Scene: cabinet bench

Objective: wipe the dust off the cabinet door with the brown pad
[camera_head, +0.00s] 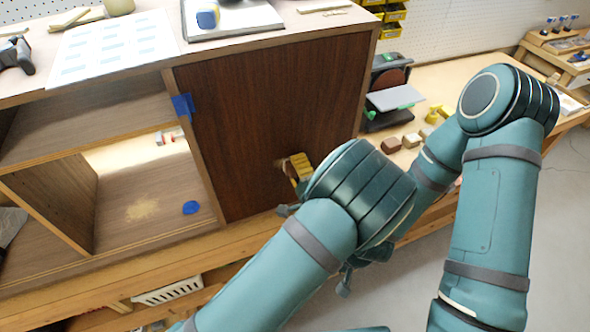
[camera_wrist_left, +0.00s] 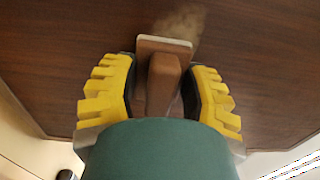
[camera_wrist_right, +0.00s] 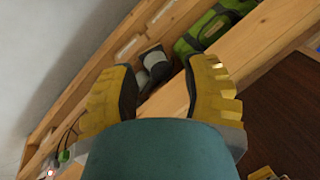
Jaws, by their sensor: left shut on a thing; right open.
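The cabinet door (camera_head: 262,110) is a dark brown wood panel, shut, at the right of the cabinet. My left gripper (camera_head: 298,168) is at the door's lower right part. In the left wrist view its yellow fingers (camera_wrist_left: 162,92) are shut on the brown pad (camera_wrist_left: 163,80), by its block-shaped handle. The pad's pale-edged plate faces the door; I cannot tell whether it touches. A pale tan dust patch (camera_wrist_left: 184,24) shows on the door just beyond the plate. My right gripper (camera_wrist_right: 160,92) is open and empty, low in front of the bench; my arms mostly hide it in the head view.
The open cabinet bay holds a sawdust patch (camera_head: 141,210) and a blue disc (camera_head: 191,207). A sander (camera_head: 391,95) and small blocks (camera_head: 402,142) stand on the bench right of the cabinet. A green case (camera_wrist_right: 212,25) lies on the lower shelf near my right gripper.

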